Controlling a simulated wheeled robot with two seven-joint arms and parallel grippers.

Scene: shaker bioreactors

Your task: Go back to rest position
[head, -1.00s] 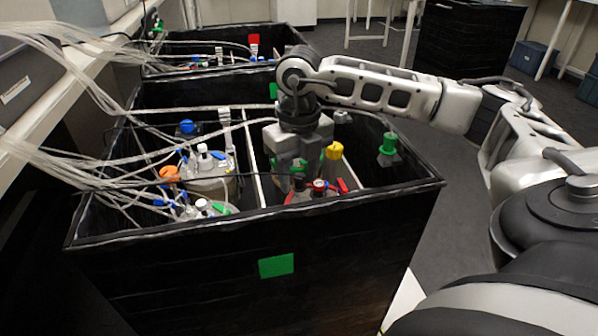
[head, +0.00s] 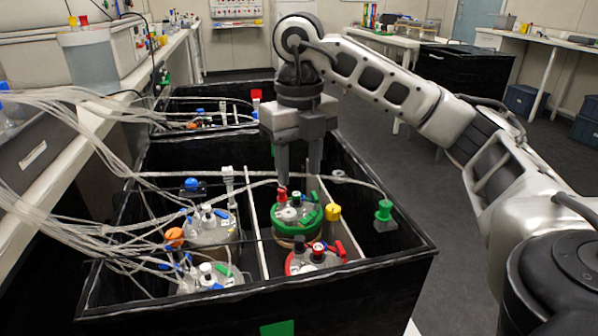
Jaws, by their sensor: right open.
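My right gripper (head: 299,175) points down above the near black shaker box (head: 350,272), with its two fingers spread apart and nothing between them. It hangs just over a bioreactor with a green ring lid (head: 310,221), whose red-tipped port shows just below the fingers. A bioreactor with a red ring lid (head: 318,258) sits nearer in the same compartment. Two clear-lidded bioreactors, one behind the other, stand in the left compartment, the farther one here (head: 207,223). My left gripper is not in view.
Many clear tubes (head: 70,215) run from the left bench into the box. A yellow cap (head: 333,213) and a green cap (head: 384,212) stand at the right. A second black box (head: 185,135) lies behind. The floor (head: 440,200) right of the box is clear.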

